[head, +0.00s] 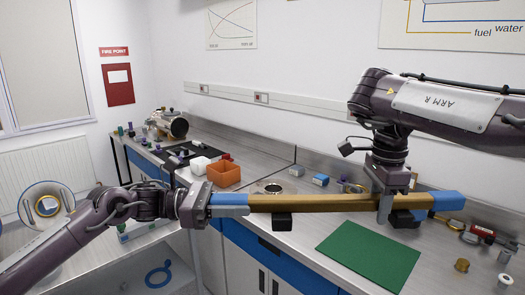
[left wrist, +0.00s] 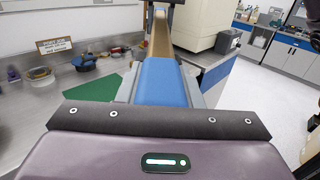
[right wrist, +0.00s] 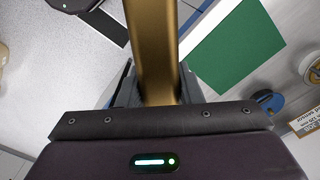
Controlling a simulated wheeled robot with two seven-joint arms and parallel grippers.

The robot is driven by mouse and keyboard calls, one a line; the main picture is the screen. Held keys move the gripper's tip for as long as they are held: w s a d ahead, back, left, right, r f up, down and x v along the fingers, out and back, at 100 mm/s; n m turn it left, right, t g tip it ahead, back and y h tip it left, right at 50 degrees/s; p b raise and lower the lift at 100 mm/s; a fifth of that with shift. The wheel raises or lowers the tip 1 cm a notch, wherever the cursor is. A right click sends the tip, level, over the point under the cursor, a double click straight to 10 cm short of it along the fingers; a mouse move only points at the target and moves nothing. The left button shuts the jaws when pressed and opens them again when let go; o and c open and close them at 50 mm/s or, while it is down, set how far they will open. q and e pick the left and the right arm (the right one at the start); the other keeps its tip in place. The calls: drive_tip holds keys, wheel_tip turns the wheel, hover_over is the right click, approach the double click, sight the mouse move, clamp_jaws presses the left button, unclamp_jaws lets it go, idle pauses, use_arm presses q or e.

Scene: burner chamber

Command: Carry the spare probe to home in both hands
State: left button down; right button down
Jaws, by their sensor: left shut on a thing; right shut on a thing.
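The spare probe seems to be the long brass-coloured bar (head: 320,203) with blue ends, held roughly level above the steel bench. My left gripper (head: 213,205) is shut on its left blue end; that blue end (left wrist: 161,82) fills the jaws in the left wrist view. My right gripper (head: 386,208) comes down from above and is shut on the brass part near the right end. The brass bar (right wrist: 153,45) runs between its fingers in the right wrist view. Dark blocks show under the bar. I cannot tell which place is home.
A green mat (head: 369,255) lies on the steel bench below the bar's right half. An orange box (head: 224,174), a round metal dish (head: 270,188) and small blue boxes (head: 320,180) stand behind the bar. Small brass and red fittings (head: 482,231) lie at the right.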

use_arm(q)
drive_tip(key=shift+s+r, duration=0.25)
drive_tip(key=shift+r, duration=0.25)
use_arm(e)
drive_tip(key=shift+s+d+r, duration=0.1)
drive_tip(key=shift+s+r, duration=0.15)
drive_tip(key=shift+r, duration=0.2)
use_arm(q)
drive_tip(key=shift+f, duration=0.15)
use_arm(e)
drive_tip(key=shift+f, duration=0.1)
